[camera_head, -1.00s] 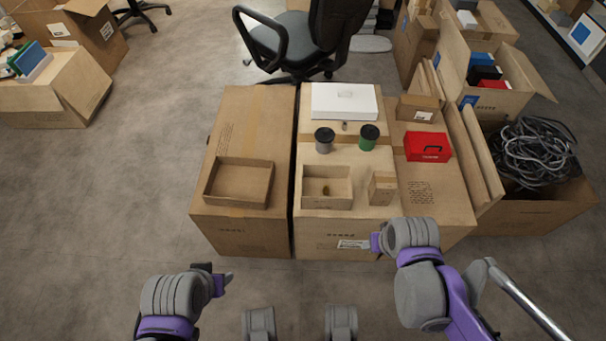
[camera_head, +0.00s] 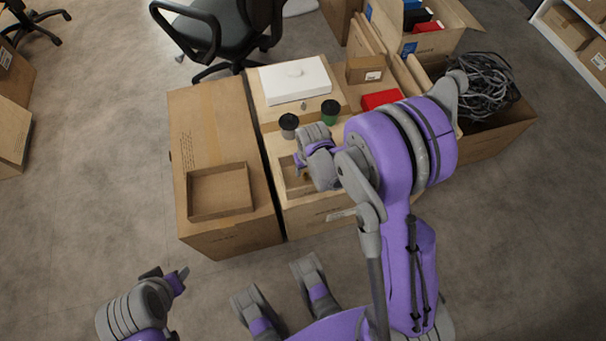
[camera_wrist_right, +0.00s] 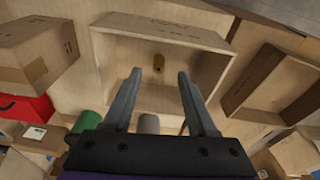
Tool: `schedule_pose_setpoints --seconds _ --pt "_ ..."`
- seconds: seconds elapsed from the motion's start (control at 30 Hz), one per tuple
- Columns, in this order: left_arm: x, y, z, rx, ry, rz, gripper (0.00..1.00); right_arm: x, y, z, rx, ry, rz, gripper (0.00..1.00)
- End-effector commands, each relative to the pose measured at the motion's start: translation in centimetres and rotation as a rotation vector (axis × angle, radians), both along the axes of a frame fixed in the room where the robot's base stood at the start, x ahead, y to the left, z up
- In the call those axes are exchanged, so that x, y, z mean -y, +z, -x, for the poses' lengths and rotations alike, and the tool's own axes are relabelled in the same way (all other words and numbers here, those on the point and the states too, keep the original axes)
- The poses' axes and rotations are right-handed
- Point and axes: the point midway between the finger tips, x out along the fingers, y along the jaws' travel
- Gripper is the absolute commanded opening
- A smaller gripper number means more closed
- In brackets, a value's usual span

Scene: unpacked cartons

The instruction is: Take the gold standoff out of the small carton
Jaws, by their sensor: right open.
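The small open carton (camera_head: 293,186) stands on the middle cardboard box, partly hidden by my right arm in the head view. In the right wrist view the small carton (camera_wrist_right: 205,72) is open toward me. The gold standoff (camera_wrist_right: 159,63) is inside it, small and brass-coloured. My right gripper (camera_wrist_right: 158,76) is open and empty, with its fingers over the carton and the standoff just beyond, between the tips. In the head view the right gripper (camera_head: 300,162) is over the carton. My left gripper (camera_head: 168,276) is low at the left, away from the boxes; its jaws are unclear.
A shallow open carton (camera_head: 218,190) stands left of the small one. A grey can (camera_head: 289,125), a green can (camera_head: 330,112) and a white box (camera_head: 295,80) stand behind. A red box (camera_head: 381,99) and a small upright carton (camera_wrist_right: 38,52) are near my right arm.

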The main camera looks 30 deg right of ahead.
Motion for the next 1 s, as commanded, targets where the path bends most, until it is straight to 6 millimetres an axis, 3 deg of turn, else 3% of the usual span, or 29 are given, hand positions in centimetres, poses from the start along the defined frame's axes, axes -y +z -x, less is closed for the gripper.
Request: schedule_pose_setpoints --seconds 0.17,0.43,0.77,1.0 --pt "0.0 -0.5 -0.1 -0.002 0.0 0.0 0.5 0.1 -1.4 -0.3 0.0 0.0 0.0 0.57" --pt "0.0 -2.0 -0.2 -0.007 0.0 0.0 0.5 0.4 -5.2 -1.2 0.0 0.0 0.0 0.57" --pt "0.0 -2.1 -0.2 -0.007 0.0 0.0 0.5 0.4 -5.7 -1.3 0.001 0.0 0.0 0.57" --pt "0.0 -2.1 -0.2 -0.007 0.0 0.0 0.5 0.4 -5.7 -1.3 0.001 0.0 0.0 0.16"
